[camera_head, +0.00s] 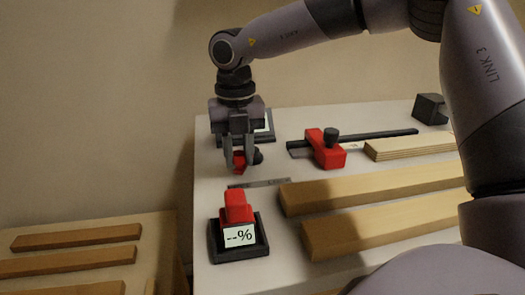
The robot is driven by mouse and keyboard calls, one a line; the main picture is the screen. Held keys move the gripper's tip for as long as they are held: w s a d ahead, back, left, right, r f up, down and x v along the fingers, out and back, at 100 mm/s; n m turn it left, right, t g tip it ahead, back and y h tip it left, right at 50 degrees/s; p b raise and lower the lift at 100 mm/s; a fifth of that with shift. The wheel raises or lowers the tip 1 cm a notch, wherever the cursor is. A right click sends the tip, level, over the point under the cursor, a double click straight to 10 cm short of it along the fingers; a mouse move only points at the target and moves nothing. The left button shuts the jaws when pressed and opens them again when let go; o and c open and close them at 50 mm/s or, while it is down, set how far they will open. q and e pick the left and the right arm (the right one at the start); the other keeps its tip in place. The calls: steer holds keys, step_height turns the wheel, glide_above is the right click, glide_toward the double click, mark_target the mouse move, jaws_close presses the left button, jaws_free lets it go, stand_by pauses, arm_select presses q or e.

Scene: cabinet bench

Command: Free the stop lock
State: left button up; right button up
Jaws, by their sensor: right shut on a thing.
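The stop (322,150) is a red block with a black round knob (331,134) on top, which looks like its lock. It sits on a long dark rail (385,134) towards the back of the bench. My right gripper (239,165) is left of the stop, apart from it, and points down. It is shut on a small red piece (239,160) with a dark round part (258,156) at its right side. The fingers partly hide this piece. Whether the knob is tight or loose cannot be told. My left gripper is not in view.
A red device with a "--%" display (239,237) stands in a black tray (262,246) at the front left. Wooden boards (370,186) lie at the right, and a thin grey strip (258,184) lies near the gripper. A lower table with slats (75,239) is at the left.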

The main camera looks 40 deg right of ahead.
steer(key=shift+w+a, duration=0.2)
steer(key=shift+w, duration=0.15)
stand_by(0.4)
steer(key=o, duration=0.7)
step_height(320, 180, up, 8)
steer(key=p, duration=0.5)
steer(key=shift+p, duration=0.3)
steer(key=shift+r+p, duration=0.45)
steer(key=shift+r, duration=0.1)
